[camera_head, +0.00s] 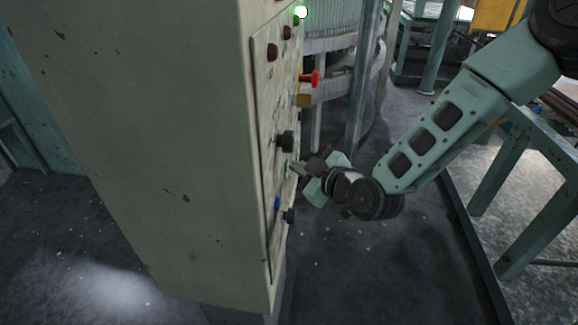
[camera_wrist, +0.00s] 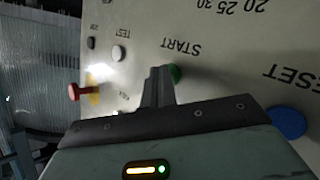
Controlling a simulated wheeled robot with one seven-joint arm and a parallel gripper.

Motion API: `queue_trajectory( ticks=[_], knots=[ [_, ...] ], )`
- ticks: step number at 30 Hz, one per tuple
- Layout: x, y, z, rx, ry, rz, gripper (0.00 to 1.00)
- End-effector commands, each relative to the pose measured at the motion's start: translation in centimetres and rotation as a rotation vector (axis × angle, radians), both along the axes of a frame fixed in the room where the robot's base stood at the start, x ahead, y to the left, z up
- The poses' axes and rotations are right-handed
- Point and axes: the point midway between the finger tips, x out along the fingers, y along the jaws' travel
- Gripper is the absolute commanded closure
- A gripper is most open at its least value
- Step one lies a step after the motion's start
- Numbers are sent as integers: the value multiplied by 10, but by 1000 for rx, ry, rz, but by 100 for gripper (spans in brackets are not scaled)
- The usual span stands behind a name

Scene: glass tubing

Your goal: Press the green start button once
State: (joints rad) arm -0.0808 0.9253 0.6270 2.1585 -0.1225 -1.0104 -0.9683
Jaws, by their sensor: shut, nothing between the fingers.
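The green start button (camera_wrist: 176,74) is on the panel in the wrist view, beside the upside-down word START, partly hidden behind my fingers. In the head view it is a small green spot (camera_head: 287,163) on the panel's edge-on face. My gripper (camera_wrist: 160,70) is shut and empty, its fingertips pointing at the panel and overlapping the button's left side. In the head view my gripper (camera_head: 293,168) is right at the panel face, by the button. I cannot tell whether the fingertips touch the button.
A blue RESET button (camera_wrist: 286,122) lies to the right in the wrist view. A red knob (camera_wrist: 74,91) and a white TEST button (camera_wrist: 118,53) are to the left. Black knobs (camera_head: 285,141) stick out of the cabinet (camera_head: 190,150). A green-framed table (camera_head: 530,150) stands at right.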

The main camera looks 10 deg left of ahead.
Motion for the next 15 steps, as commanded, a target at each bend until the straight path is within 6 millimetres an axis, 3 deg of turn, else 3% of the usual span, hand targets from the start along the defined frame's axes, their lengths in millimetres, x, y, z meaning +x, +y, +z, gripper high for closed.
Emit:
queue_trajectory(
  ticks=[15],
  knots=[
    [0,-11,-1,-1,-1,-1,100]
  ],
)
